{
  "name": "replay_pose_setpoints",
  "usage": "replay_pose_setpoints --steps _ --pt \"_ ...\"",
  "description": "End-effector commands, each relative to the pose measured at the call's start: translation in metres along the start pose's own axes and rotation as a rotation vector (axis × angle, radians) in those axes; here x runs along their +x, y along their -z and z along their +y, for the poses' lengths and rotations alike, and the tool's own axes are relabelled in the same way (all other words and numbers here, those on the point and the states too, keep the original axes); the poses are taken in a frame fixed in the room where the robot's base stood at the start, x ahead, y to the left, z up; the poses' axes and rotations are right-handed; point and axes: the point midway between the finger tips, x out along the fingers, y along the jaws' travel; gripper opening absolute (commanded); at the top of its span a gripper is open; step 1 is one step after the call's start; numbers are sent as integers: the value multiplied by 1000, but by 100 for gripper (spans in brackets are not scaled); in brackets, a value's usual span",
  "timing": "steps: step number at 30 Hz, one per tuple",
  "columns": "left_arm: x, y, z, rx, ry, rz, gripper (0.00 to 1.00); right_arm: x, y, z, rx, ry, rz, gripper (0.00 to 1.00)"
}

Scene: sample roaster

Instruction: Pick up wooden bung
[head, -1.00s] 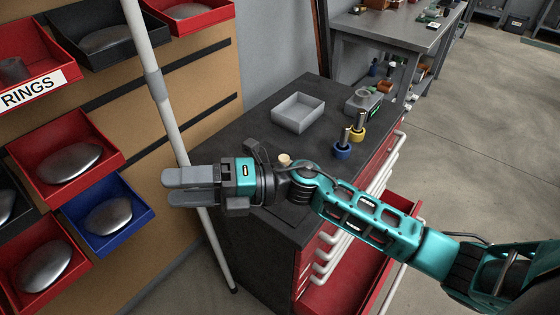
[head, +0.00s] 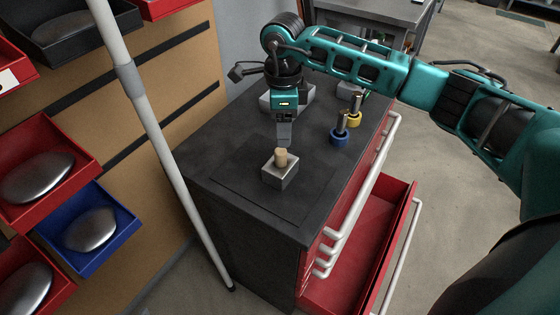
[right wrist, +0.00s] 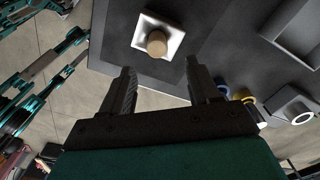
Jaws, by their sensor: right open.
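The wooden bung (head: 281,156) is a small tan cylinder. It stands upright in a light grey square block (head: 280,174) on the dark cabinet top. The right wrist view shows the bung (right wrist: 157,42) and the block (right wrist: 143,36) ahead of the fingers. My right gripper (head: 284,144) points down just behind the bung in the head view. In the right wrist view the right gripper (right wrist: 161,80) is open and empty, its two fingers well apart, with the bung beyond the fingertips. My left gripper is not in view.
A grey tray (head: 298,96) sits behind my right gripper, partly hidden. A blue-based peg (head: 339,137) and a yellow-based peg (head: 354,118) stand to the right. A red drawer (head: 372,235) is open at the front. A pale pole (head: 165,150) stands left of the cabinet.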

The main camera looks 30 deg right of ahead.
Motion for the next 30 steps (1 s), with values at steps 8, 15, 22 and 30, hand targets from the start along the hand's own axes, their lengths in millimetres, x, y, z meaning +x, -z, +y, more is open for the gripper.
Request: replay_pose_setpoints --steps 8,15,22,30 --pt "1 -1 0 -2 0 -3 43 32 -1 1 -1 -2 -3 61" --pt "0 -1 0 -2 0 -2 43 54 -4 4 -1 -5 -2 61" --pt "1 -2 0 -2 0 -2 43 84 -5 4 -1 -2 -4 61" --pt "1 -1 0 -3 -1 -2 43 84 -5 4 -1 -1 -4 55"
